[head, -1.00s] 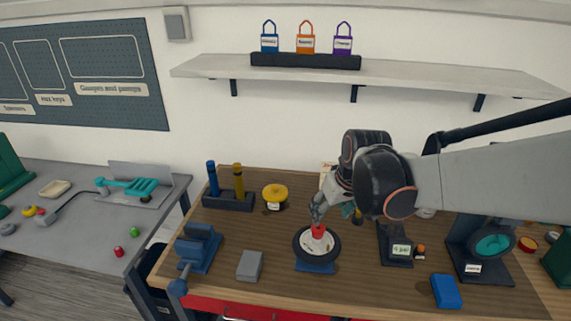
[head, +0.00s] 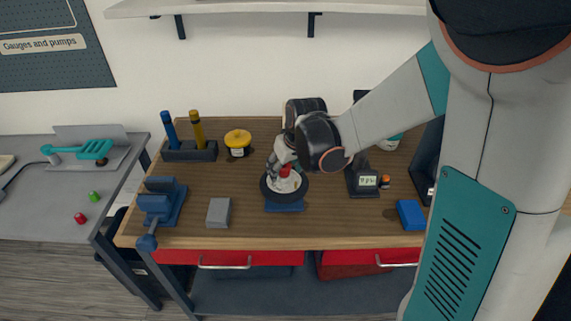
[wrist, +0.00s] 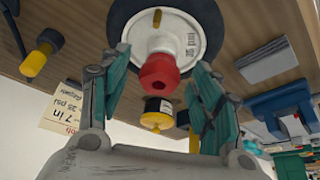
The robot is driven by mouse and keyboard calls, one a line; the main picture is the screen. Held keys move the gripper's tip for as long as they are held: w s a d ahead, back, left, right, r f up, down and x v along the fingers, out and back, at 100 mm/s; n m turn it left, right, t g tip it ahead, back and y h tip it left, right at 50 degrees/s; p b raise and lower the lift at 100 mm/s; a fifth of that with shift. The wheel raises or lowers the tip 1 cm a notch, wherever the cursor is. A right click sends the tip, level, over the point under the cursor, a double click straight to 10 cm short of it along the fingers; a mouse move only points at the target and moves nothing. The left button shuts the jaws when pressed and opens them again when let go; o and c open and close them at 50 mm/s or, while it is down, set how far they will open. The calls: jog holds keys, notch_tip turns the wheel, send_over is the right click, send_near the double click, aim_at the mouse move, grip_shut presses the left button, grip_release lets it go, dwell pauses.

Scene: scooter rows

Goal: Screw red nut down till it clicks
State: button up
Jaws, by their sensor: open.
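The red nut (wrist: 159,75) sits at the hub of a small wheel (wrist: 205,25) with a dark tyre and a pale disc. In the head view the red nut (head: 285,171) stands on top of the wheel (head: 270,193), which lies flat on a blue base (head: 285,207). My gripper (wrist: 160,95) is open, with one teal finger on each side of the nut and gaps visible between. In the head view my gripper (head: 277,163) is right at the nut and partly hides the wheel. Whether the nut is fully down cannot be seen.
A blue vise (head: 160,203) and a grey block (head: 219,212) stand left of the wheel. A gauge with a lit display (head: 367,181) and a blue box (head: 410,214) are right. A yellow-topped canister (head: 238,142) and tool holder (head: 190,152) are behind.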

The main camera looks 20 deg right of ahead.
jog(key=c, duration=1.2)
jog(key=shift+o, duration=0.2)
jog(key=m, duration=0.2)
jog(key=m+h, duration=0.1)
jog(key=m, duration=0.1)
jog(key=shift+a+m+h, duration=0.1)
jog(key=shift+m+h, duration=0.2)
jog(key=m+h, duration=0.1)
jog(key=m, duration=0.2)
jog(key=m+g+h+b, duration=0.1)
jog(key=m, duration=0.2)
jog(key=shift+o, duration=0.2)
jog(key=m, duration=0.2)
jog(key=m+g+h, duration=0.1)
jog(key=m, duration=0.1)
jog(key=m+g, duration=0.1)
jog(key=m, duration=0.1)
jog(key=shift+w+d+f+b, duration=0.15)
jog(key=shift+d+b, duration=0.1)
jog(key=shift+b, duration=0.15)
jog(key=m+g, duration=0.1)
jog(key=m, duration=0.1)
jog(key=m+g, duration=0.1)
jog(key=m, duration=0.2)
jog(key=shift+h, duration=0.3)
